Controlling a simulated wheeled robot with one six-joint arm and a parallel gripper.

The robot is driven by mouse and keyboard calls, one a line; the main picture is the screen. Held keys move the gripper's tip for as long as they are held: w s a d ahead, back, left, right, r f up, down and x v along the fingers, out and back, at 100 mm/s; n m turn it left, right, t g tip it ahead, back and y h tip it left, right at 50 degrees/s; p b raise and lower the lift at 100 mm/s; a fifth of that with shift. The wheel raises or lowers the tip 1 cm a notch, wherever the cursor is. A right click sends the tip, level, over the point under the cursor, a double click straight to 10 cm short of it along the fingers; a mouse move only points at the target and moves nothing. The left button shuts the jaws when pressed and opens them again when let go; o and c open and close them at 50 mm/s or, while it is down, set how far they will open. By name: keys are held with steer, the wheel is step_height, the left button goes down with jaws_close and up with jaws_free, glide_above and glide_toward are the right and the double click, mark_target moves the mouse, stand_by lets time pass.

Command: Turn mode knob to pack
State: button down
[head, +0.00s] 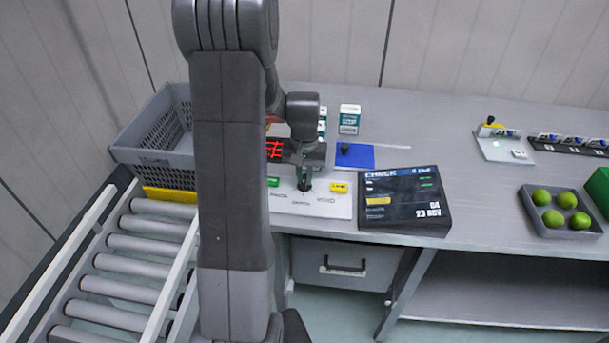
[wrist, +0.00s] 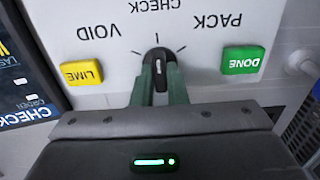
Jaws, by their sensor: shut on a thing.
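The black mode knob (wrist: 158,66) sits on a white panel (wrist: 105,20), which also shows in the head view (head: 330,208). In the wrist view its labels appear upside down: VOID at left, CHECK in the middle, PACK at right. The knob's pale mark lines up with the middle tick, CHECK. My gripper (wrist: 158,88) has its two green fingers closed on the sides of the knob. In the head view my gripper (head: 305,180) reaches down to the panel, hiding most of the knob.
A green DONE button (wrist: 243,60) and a yellow LIME button (wrist: 82,73) flank the knob. A dark CHECK display (head: 405,198) stands right of the panel. A grey crate (head: 150,158) is at left above rollers. A tray of limes (head: 528,205) is far right.

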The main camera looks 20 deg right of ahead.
steer(key=m+b, duration=0.1)
steer(key=m, duration=1.1)
stand_by(0.4)
stand_by(0.4)
steer(key=shift+r, duration=0.1)
steer(key=c, duration=1.4)
jaws_free()
steer(key=shift+c, duration=0.2)
